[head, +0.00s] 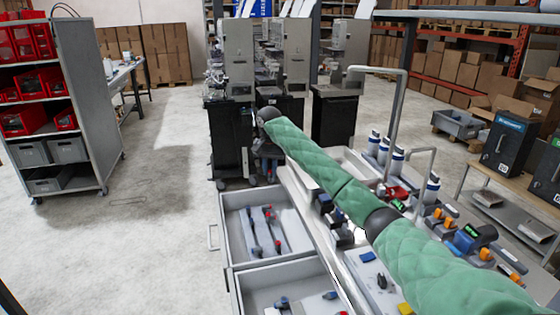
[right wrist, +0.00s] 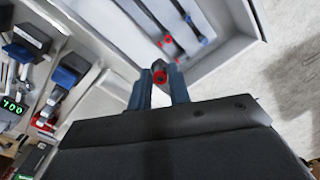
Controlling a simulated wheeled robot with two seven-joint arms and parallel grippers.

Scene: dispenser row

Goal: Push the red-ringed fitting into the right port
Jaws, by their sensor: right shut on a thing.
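My right gripper (right wrist: 160,88) is shut on the red-ringed fitting (right wrist: 160,76); the red ring shows between the two blue fingers in the right wrist view. In the head view my green-sleeved right arm reaches up and left, and the right gripper (head: 268,166) hangs at its end beyond the drawers. The held fitting cannot be made out there. I cannot tell which opening is the right port in either view. My left gripper is not in view.
A grey drawer (head: 226,232) holds several dark pieces with red ends; a second drawer (head: 238,291) is nearer. Dispensers with blue parts (head: 470,240) and green displays stand along the bench at right. A bent grey pipe frame (head: 398,115) rises behind my arm.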

